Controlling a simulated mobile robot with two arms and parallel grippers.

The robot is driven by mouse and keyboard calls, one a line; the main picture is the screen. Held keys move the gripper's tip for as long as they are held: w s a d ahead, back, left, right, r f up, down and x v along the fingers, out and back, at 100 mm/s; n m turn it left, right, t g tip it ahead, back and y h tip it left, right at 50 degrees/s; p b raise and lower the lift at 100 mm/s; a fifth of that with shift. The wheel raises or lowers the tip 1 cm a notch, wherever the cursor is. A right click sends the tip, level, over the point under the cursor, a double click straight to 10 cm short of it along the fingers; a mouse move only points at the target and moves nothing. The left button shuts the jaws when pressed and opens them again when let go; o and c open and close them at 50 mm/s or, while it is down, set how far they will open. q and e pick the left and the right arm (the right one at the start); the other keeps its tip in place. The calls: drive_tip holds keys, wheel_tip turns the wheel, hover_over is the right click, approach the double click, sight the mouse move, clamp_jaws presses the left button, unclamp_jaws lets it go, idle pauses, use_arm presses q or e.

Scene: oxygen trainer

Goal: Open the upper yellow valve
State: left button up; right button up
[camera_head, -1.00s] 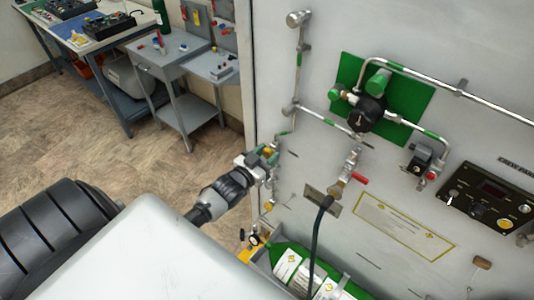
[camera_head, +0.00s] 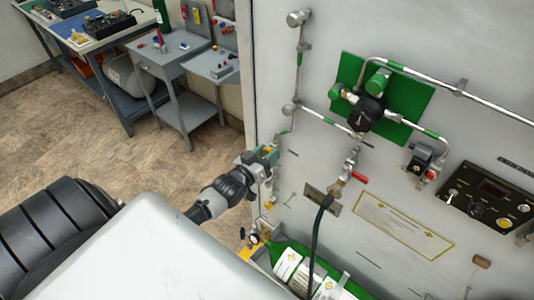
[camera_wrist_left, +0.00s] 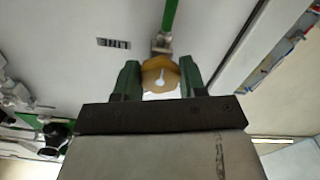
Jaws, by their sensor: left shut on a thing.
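The upper yellow valve shows in the left wrist view as a round yellow knob (camera_wrist_left: 160,75) with a pale mark on its face, below a green and metal pipe. My left gripper (camera_wrist_left: 160,84) has its green fingers on both sides of the knob and is shut on it. In the head view my left gripper (camera_head: 268,155) is at the panel's left edge, on the vertical pipe line, and it hides most of the knob. A lower yellow part (camera_head: 268,205) shows on the pipe below it. My right gripper is not in view.
The grey panel (camera_head: 400,230) carries a regulator (camera_head: 368,110) on a green plate, a red-handled valve (camera_head: 355,178), a black hose (camera_head: 317,240) and a control box (camera_head: 488,198). A green cylinder (camera_head: 290,250) lies low. Benches stand back left.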

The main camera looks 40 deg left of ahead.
use_arm(q)
drive_tip(key=shift+f, duration=0.1)
drive_tip(key=o, duration=0.9)
drive_tip(key=shift+o, duration=0.2)
drive_tip(key=shift+s, duration=0.1)
drive_tip(key=s+b, duration=0.3)
drive_tip(key=s, duration=0.7)
drive_tip(key=shift+s+a, duration=0.3)
drive_tip(key=shift+a, duration=0.15)
